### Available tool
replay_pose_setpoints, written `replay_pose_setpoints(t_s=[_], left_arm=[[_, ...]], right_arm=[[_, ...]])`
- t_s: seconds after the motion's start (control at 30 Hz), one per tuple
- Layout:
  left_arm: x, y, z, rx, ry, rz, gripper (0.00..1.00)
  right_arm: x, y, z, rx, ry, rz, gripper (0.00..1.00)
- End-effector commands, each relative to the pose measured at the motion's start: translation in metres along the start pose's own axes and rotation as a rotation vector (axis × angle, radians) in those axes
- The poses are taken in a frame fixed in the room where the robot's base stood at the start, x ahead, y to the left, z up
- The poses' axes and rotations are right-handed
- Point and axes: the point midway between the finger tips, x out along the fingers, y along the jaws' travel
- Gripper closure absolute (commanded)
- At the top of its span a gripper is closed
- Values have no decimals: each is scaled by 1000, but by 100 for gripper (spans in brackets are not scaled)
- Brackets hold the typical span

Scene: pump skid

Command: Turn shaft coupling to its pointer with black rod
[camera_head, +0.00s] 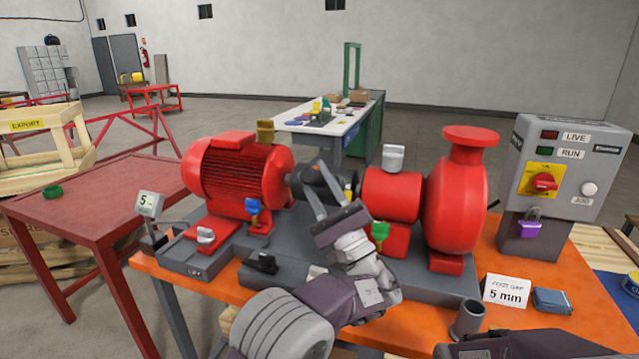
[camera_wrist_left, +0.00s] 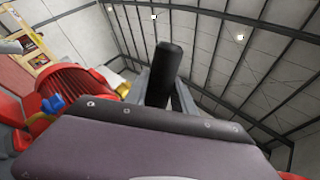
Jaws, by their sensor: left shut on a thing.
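The dark shaft coupling (camera_head: 328,181) lies between the red motor (camera_head: 238,172) and the red pump (camera_head: 457,205). A small yellow piece (camera_head: 348,192) shows at its right end; I cannot tell whether this is the pointer. My left gripper (camera_head: 318,178) is in front of the coupling, its fingers pointing up and left across it. In the left wrist view a black rod (camera_wrist_left: 165,72) stands up between the fingers, which are shut on it. In the head view the rod cannot be told apart from the dark coupling; contact between them is unclear.
The skid stands on an orange table (camera_head: 580,300). Green (camera_head: 380,232) and blue (camera_head: 252,206) handles flank my left gripper.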

Motion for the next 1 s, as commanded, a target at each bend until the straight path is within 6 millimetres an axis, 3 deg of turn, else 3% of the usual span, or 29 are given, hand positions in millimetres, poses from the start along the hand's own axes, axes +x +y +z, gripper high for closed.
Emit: replay_pose_setpoints(t_s=[0.37,1.0], left_arm=[[0,1,2,-4,-5,0,100],[0,1,33,-5,-6,0,100]], right_arm=[[3,0,0,0,0,0,100],[11,0,1,0,0,0,100]])
